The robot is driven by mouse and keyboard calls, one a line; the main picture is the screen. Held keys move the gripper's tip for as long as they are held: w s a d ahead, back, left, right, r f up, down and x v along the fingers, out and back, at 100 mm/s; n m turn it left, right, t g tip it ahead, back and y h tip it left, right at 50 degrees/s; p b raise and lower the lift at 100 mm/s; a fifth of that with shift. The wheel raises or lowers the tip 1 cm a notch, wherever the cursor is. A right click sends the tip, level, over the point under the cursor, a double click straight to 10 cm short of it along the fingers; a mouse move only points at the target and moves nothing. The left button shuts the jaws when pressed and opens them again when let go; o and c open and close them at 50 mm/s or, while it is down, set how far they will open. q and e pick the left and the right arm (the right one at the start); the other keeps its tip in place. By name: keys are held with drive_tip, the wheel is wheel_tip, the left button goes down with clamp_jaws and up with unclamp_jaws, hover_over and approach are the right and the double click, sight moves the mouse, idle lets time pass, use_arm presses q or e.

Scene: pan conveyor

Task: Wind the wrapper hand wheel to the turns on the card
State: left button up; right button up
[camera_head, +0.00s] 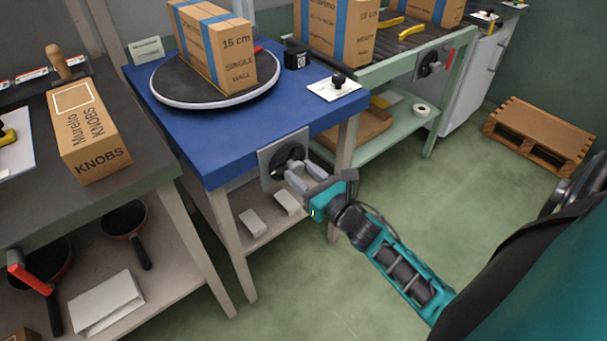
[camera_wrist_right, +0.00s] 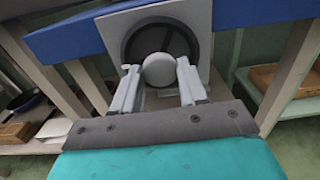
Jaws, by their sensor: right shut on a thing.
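The wrapper hand wheel (camera_head: 287,158) is a dark wheel on a grey plate on the front of the blue table (camera_head: 203,135). In the right wrist view the hand wheel (camera_wrist_right: 184,41) faces me, with a round pale knob (camera_wrist_right: 159,70) in front of it. My right gripper (camera_head: 305,178) is at the wheel, its fingers closed on either side of the knob; it also shows in the right wrist view (camera_wrist_right: 160,82). A box (camera_head: 217,48) marked "15 cm SINGLE WALL" stands on the round turntable (camera_head: 185,103). A small card (camera_head: 146,50) stands behind the turntable; its writing is too small to read. My left gripper is not in view.
A white plate with a black knob (camera_head: 337,87) and a small black block (camera_head: 297,57) lie on the blue table. A "KNOBS" box (camera_head: 88,132) stands on the left bench, with pans (camera_head: 125,222) below. A wooden pallet (camera_head: 541,132) lies at the right. The middle floor is clear.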

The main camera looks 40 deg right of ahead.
drive_tip(key=shift+c, duration=1.3)
drive_tip(key=shift+m, duration=0.3)
